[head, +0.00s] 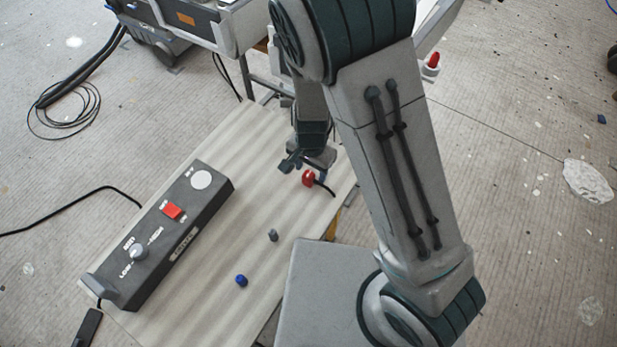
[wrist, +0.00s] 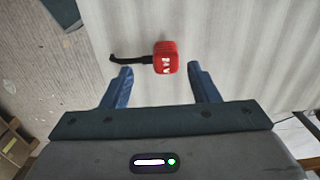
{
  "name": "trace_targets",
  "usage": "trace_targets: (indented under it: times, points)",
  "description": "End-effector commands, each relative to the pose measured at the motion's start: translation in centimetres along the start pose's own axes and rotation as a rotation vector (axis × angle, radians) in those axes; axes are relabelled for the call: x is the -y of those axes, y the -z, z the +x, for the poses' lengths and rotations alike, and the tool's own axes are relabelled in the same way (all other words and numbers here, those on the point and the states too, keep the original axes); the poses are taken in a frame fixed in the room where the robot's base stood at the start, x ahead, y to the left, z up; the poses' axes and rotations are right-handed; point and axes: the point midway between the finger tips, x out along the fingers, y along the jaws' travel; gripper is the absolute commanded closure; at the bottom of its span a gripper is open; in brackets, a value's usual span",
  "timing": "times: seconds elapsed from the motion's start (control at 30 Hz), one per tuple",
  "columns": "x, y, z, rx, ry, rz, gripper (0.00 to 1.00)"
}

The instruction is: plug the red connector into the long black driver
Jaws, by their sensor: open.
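The red connector (head: 309,177) lies near the far right part of the pale board, with a short black cable trailing from it. In the wrist view the red connector (wrist: 166,57) sits just ahead of and between my fingertips, its cable pointing left. My gripper (head: 306,168) is open and empty, close to the connector; its two blue fingers (wrist: 158,80) are spread apart in the wrist view. The long black driver (head: 165,235) lies on the left of the board, with a red switch, a knob and a white round spot on top. Its connector socket cannot be made out.
A blue cap (head: 241,280) and a grey cap (head: 272,235) stand on the pale board (head: 262,150) between the driver and my arm. A grey box-like surface (head: 318,290) is at the front. Another red-topped item (head: 432,62) is at the back right.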

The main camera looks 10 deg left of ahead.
Motion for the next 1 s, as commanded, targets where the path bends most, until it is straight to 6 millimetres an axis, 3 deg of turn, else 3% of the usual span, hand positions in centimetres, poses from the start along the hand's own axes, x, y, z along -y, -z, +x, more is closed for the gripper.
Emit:
trace_targets:
  times: [0.17,0.53,0.97,1.0]
  points:
    - [0.1,0.0,0.4,0.0,-0.001,0.0,0.45]
    - [0.7,0.1,4.8,0.001,-0.002,0.001,0.45]
    - [0.8,0.1,5.2,0.0,0.0,0.0,0.45]
    - [0.8,0.1,5.2,0.0,0.0,0.0,0.57]
